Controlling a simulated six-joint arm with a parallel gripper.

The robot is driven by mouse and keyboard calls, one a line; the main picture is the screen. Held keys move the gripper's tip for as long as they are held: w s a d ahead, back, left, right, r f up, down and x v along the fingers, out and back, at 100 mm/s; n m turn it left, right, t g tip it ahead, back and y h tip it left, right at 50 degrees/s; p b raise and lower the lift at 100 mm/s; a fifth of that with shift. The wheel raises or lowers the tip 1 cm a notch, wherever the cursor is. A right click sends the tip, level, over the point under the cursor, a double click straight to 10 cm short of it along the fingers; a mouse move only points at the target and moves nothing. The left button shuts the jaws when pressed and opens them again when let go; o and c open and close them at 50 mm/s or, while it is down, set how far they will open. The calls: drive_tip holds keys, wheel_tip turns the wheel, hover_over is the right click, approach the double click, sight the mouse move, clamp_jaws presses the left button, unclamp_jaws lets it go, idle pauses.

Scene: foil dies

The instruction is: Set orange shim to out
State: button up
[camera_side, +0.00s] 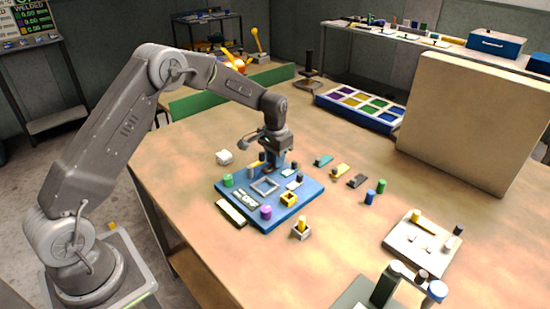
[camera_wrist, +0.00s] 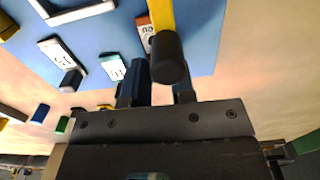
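The orange shim (camera_wrist: 143,22) shows in the wrist view as a small orange piece with a pale marked label on the blue board (camera_wrist: 205,40). A yellow bar with a black knob (camera_wrist: 168,58) partly covers it. My gripper (camera_wrist: 160,88) has its two dark fingers apart, with the black knob showing in front of the gap. I see nothing clearly held. In the side view my gripper (camera_side: 274,163) points down low over the back of the blue board (camera_side: 293,217). The shim cannot be made out there.
In the side view a yellow square block (camera_side: 289,199), a purple cylinder (camera_side: 266,212) and a green cylinder (camera_side: 227,180) stand on the board. Several small colored tabs lie right of it. A pale plate (camera_side: 420,250) is further right.

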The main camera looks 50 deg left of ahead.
clamp_jaws()
drive_tip(key=shift+w, duration=1.75)
drive_tip(key=shift+o, duration=2)
unclamp_jaws()
wheel_tip(320, 180, up, 14)
